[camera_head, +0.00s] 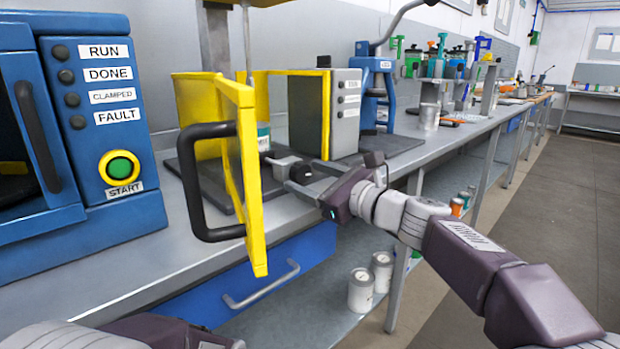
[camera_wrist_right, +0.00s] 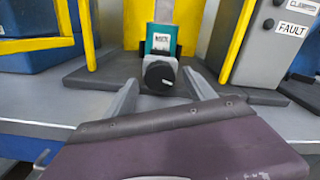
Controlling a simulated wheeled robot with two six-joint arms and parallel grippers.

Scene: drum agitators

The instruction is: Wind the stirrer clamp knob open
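The black stirrer clamp knob (camera_wrist_right: 158,75) faces me in the right wrist view, on a grey stem below a teal labelled body (camera_wrist_right: 161,40). In the head view the dark knob (camera_head: 302,172) is partly covered by my gripper. My right gripper (camera_wrist_right: 160,84) is open, with one finger on each side of the knob. A small gap shows on both sides, so it does not look gripped. In the head view the right gripper (camera_head: 280,173) reaches in from the right behind the yellow guard door. My left arm shows only at the bottom left, its gripper out of view.
The yellow guard door (camera_head: 249,180) with its black handle (camera_head: 190,185) stands open just left of my right gripper. A grey control box (camera_head: 328,112) stands close behind. A blue machine with a START button (camera_head: 119,168) is at left. The floor at right is free.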

